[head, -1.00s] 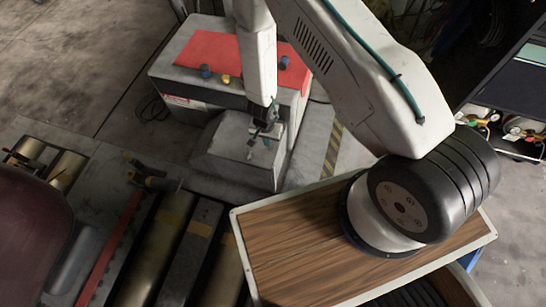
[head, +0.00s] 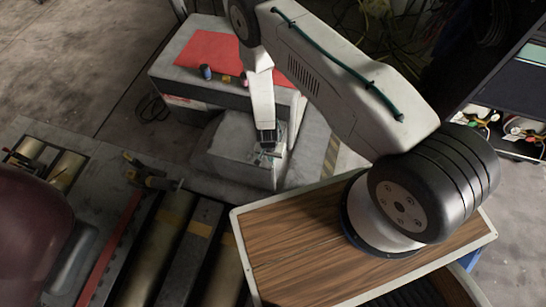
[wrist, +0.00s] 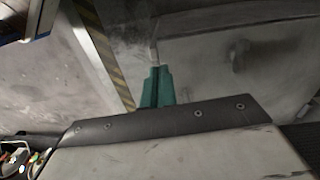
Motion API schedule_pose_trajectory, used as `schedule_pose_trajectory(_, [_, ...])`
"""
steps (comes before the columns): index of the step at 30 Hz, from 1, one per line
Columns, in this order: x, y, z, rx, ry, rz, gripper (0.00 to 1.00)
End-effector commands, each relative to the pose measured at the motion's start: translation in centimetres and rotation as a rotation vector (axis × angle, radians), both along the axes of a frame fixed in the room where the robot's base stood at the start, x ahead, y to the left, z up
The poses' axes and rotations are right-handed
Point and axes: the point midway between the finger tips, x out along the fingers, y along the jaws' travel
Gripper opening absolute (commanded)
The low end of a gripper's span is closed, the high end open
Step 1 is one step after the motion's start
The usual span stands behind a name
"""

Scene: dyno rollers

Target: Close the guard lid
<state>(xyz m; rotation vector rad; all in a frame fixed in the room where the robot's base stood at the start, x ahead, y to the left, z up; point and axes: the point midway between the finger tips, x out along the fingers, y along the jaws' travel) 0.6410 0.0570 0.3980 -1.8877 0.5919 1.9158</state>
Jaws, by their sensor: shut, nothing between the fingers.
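A grey, block-shaped housing (head: 232,148) stands against the front of a larger grey cabinet in the head view. It looks like the guard with its lid, but I cannot make out the lid's edge or how far it is open. My gripper (head: 266,152) is low at the housing's right part, pointing down. Whether it touches the housing is unclear. In the wrist view, my teal fingers (wrist: 157,86) are together with nothing between them. A scuffed grey panel (wrist: 215,65) fills the right behind them.
Metal rollers (head: 157,240) and a red strip (head: 108,250) lie at the lower left. A yellow-black floor stripe (head: 331,157) runs right of the housing. Shelving (head: 520,90) stands at the far right.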

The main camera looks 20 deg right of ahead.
Motion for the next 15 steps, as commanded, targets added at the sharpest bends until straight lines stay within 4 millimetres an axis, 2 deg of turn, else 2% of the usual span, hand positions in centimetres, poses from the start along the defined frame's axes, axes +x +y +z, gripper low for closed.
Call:
schedule_pose_trajectory(1, [-0.1, 0.0, -0.8, 0.001, 0.001, -0.001, 0.00])
schedule_pose_trajectory(6, [0.0, 0.0, -2.5, 0.002, 0.001, -0.004, 0.00])
schedule_pose_trajectory(15, [0.0, 0.0, -3.0, 0.002, 0.000, -0.006, 0.00])
